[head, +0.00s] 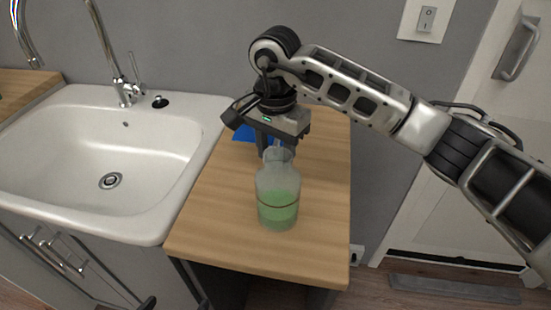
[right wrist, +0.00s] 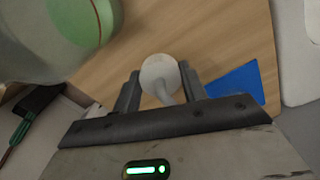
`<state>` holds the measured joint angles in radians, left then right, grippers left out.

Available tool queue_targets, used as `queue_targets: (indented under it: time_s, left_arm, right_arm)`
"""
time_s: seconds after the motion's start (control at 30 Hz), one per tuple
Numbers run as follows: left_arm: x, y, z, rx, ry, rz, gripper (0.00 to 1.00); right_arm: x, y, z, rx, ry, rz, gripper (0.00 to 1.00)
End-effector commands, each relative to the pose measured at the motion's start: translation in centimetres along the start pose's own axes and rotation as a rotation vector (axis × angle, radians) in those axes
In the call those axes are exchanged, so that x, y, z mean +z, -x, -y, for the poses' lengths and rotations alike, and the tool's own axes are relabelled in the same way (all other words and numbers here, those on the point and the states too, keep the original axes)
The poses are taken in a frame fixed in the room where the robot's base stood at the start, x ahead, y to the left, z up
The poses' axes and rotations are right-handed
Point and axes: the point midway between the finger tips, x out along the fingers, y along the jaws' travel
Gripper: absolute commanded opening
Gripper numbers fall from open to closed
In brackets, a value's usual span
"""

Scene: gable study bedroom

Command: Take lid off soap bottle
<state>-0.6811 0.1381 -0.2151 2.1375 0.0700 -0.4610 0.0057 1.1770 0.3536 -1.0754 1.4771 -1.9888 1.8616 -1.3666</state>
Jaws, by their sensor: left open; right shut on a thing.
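The soap bottle (head: 278,190), clear with green liquid and a dark band, stands upright on the wooden counter. It also shows at the upper left of the right wrist view (right wrist: 75,25). My right gripper (head: 268,142), on the arm from the right, is just behind the bottle neck in the head view. It is shut on the white round lid (right wrist: 158,73) with a spout, which shows beside the bottle in the right wrist view. The bottle's neck partly hides the fingers in the head view.
A white sink (head: 150,150) with a tap (head: 125,85) lies left of the wooden counter (head: 320,235). A blue flat item (head: 243,135) lies behind the bottle. The counter's front and right are clear. A grey wall stands behind, with a light door on the right.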

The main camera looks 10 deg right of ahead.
Motion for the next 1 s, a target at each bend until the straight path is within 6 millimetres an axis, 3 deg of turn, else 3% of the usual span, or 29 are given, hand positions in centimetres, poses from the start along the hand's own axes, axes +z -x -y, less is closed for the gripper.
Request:
queue_targets:
  time_s: [0.17,0.53,0.57,0.6,1.0]
  left_arm:
    - [-0.2,0.1,0.0,-0.002,-0.003,0.000,0.89]
    - [0.4,-0.3,0.1,0.000,0.000,0.002,0.89]
    - [0.3,-0.2,0.1,0.000,0.001,0.002,0.89]
    - [0.2,-0.1,0.1,0.001,0.001,0.002,0.89]
    - [-0.2,0.2,0.0,-0.001,-0.005,0.001,0.89]
  right_arm:
    - [0.0,-2.4,-0.1,0.002,0.000,0.002,0.15]
    - [0.0,-3.1,0.0,0.000,0.001,0.000,0.15]
    - [0.0,-2.9,0.0,0.000,0.001,0.000,0.51]
    - [0.0,-2.8,0.0,0.000,0.001,0.000,0.62]
    - [0.0,-2.1,0.0,-0.001,0.001,0.000,0.64]
